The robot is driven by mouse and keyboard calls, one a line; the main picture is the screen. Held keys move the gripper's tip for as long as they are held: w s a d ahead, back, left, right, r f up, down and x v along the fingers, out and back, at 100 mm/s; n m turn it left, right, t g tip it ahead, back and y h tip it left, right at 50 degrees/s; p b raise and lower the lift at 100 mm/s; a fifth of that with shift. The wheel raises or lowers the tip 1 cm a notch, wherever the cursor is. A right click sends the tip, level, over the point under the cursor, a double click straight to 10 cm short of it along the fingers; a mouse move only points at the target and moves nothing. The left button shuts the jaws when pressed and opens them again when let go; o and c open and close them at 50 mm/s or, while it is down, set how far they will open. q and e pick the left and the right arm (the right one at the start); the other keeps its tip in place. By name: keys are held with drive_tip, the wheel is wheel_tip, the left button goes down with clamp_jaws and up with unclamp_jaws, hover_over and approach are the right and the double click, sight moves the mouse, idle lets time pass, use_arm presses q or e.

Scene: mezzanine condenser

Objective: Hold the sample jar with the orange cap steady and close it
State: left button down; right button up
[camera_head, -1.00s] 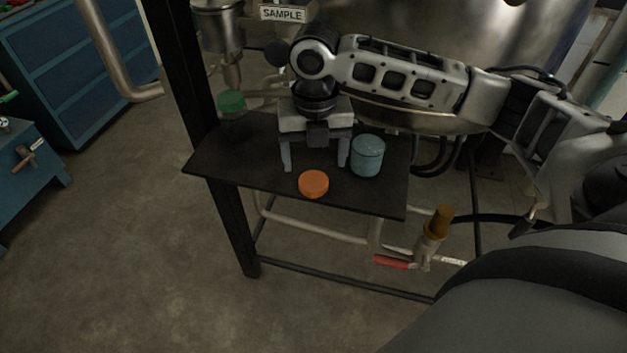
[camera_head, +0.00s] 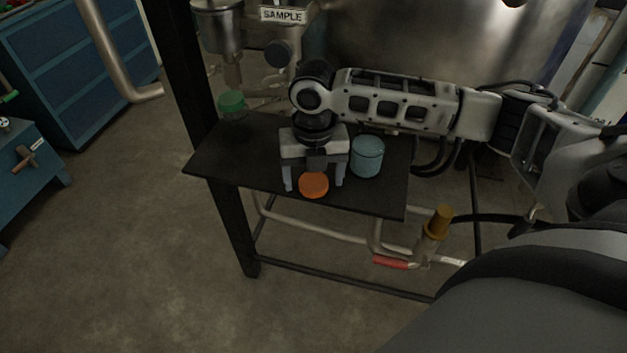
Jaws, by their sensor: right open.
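The orange cap (camera_head: 314,186) lies on the dark shelf (camera_head: 250,165) near its front edge. My right gripper (camera_head: 314,186) is open, pointing down, with one finger on each side of the cap; whether they touch it I cannot tell. A blue-teal jar (camera_head: 367,158) stands upright on the shelf just right of the gripper, apart from the cap. A green-capped jar (camera_head: 232,104) stands at the back left of the shelf. My left gripper is not in view.
A metal sampling fitting with a SAMPLE sign (camera_head: 283,15) hangs behind the shelf. A dark post (camera_head: 190,75) rises at the shelf's left. A brass-coloured valve (camera_head: 437,225) with a red handle is below the right front edge. The shelf's left part is clear.

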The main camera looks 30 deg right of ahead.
drive_tip(key=c, duration=1)
drive_tip(key=shift+c, duration=0.2)
drive_tip(key=shift+r, duration=0.15)
drive_tip(key=shift+r, duration=0.25)
wheel_tip(320, 180, up, 2)
drive_tip(key=shift+r, duration=0.1)
drive_tip(key=s+a+r, duration=0.8)
drive_tip(key=s+r, duration=0.2)
drive_tip(key=s, duration=0.1)
drive_tip(key=shift+a, duration=0.3)
